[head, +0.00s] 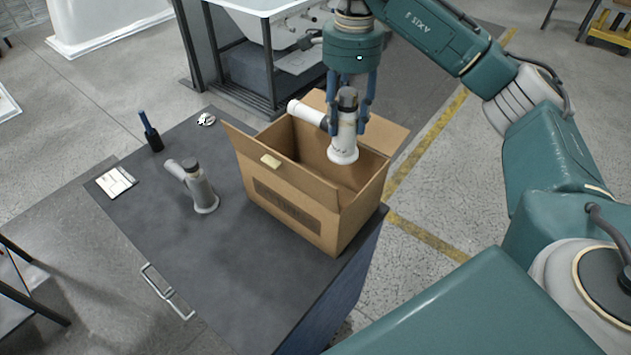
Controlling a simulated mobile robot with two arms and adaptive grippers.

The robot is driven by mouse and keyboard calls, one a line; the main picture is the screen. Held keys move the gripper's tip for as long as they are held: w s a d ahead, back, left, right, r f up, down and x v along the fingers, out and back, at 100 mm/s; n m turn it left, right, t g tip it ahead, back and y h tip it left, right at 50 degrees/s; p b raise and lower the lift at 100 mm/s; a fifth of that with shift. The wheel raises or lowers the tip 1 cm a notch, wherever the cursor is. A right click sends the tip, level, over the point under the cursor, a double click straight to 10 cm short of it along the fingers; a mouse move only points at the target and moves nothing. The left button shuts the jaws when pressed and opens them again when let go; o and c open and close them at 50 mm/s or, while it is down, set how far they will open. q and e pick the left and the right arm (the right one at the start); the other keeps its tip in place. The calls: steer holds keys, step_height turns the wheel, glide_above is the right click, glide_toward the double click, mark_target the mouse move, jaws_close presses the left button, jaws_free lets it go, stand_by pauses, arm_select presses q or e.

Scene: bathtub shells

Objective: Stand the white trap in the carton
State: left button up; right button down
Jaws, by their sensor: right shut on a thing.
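The white trap (345,140) is an upright white pipe piece with a side arm pointing left and a dark cap on top. My right gripper (349,128) comes down from above and is shut on the trap's upper body. The trap hangs upright over the open carton (290,205), its base at about the height of the opening in the picture. Whether its base is inside the carton or just above it, I cannot tell. The carton is brown cardboard with its flaps spread open, and its floor is mostly hidden. My left gripper is not in view.
The carton stands at the right end of a dark-topped workbench (235,265). A grey trap (203,192) stands left of it. A metal rack (268,80) stands behind.

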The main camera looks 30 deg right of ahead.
mark_target(347, 152)
steer(key=f, duration=0.1)
steer(key=s+f, duration=0.1)
steer(key=f, duration=0.2)
steer(key=shift+s+a+f+b, duration=0.1)
steer(key=shift+s+f+b, duration=0.1)
steer(key=shift+s+b, duration=0.15)
step_height(347, 152, down, 4)
steer(key=shift+w+f+p, duration=0.1)
steer(key=shift+w+p, duration=0.05)
steer(key=shift+p, duration=0.65)
steer(key=f, duration=0.3)
steer(key=f+p, duration=0.1)
steer(key=f, duration=0.3)
steer(key=f+p, duration=0.1)
steer(key=f, duration=0.2)
steer(key=shift+w+f, duration=0.2)
steer(key=shift+w, duration=0.05)
steer(key=c, duration=1.2)
jaws_free()
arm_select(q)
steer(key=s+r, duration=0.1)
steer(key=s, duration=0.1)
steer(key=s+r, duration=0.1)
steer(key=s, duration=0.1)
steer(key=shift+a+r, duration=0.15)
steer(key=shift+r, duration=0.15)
arm_select(e)
steer(key=shift+o, duration=0.6)
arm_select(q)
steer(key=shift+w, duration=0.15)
